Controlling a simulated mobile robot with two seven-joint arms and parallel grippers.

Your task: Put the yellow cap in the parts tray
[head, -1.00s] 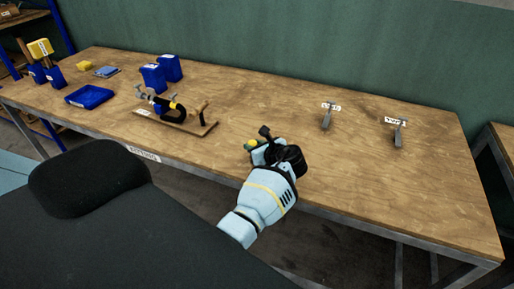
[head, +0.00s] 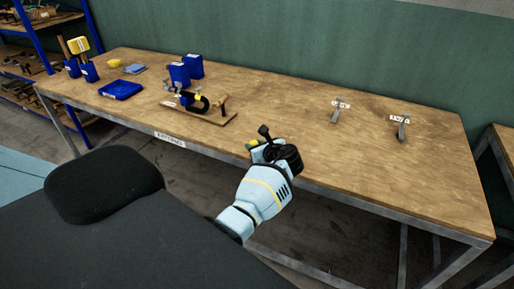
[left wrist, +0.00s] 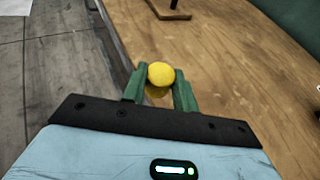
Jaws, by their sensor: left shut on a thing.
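The yellow cap (left wrist: 161,74) is a small round piece held between the green fingers of my left gripper (left wrist: 159,88) in the left wrist view. In the head view my left gripper (head: 255,146) is over the front edge of the wooden bench, and only a bit of yellow shows at its tip. The gripper is shut on the cap. A shallow blue tray (head: 121,90), likely the parts tray, lies on the left part of the bench, well away from the gripper. My right gripper is not in view.
A clamp press on a wooden base (head: 200,108) stands between gripper and tray. Blue bins (head: 180,75) stand behind it. A yellow item (head: 134,67) lies near the tray. Two grey tools (head: 402,131) lie at right. The bench middle (head: 290,110) is clear.

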